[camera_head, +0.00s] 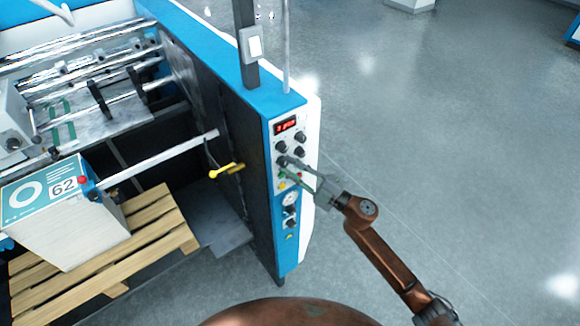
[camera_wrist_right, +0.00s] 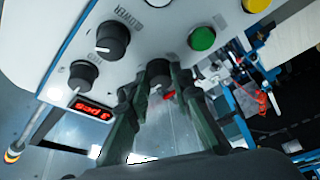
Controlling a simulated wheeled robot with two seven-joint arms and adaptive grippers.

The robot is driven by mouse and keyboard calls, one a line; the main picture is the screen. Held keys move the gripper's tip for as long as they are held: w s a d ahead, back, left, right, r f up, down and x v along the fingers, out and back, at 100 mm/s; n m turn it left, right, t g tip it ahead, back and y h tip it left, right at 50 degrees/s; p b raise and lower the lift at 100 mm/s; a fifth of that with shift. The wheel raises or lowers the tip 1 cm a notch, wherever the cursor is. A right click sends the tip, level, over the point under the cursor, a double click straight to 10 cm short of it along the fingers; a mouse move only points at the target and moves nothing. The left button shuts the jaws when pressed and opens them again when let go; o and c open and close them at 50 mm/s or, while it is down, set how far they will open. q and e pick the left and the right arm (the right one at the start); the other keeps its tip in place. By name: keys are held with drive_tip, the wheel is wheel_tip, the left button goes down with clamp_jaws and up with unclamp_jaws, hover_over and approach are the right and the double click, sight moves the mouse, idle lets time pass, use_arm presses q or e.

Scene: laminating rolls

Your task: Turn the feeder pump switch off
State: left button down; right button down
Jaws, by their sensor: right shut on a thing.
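The control panel (camera_head: 291,150) is a white face on the blue-edged end of the machine, with black knobs, coloured buttons and a red display. My right gripper (camera_head: 287,166) is at the panel, among the lower knobs and the buttons. In the right wrist view, my right gripper (camera_wrist_right: 156,85) is shut on a black knob (camera_wrist_right: 158,72), one finger on each side. The label of this knob is not readable, so I cannot tell from it whether this is the feeder pump switch. My left gripper is not in view.
In the wrist view, other black knobs (camera_wrist_right: 112,40), a green button (camera_wrist_right: 202,38) and the red display (camera_wrist_right: 92,111) are close by. A yellow handle (camera_head: 226,170) sticks out left of the panel. A paper stack (camera_head: 75,235) stands on a wooden pallet (camera_head: 165,238).

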drive_tip(key=shift+f, duration=0.1)
drive_tip(key=c, duration=1.7)
unclamp_jaws()
drive_tip(key=v, duration=1.2)
drive_tip(key=shift+s, duration=0.1)
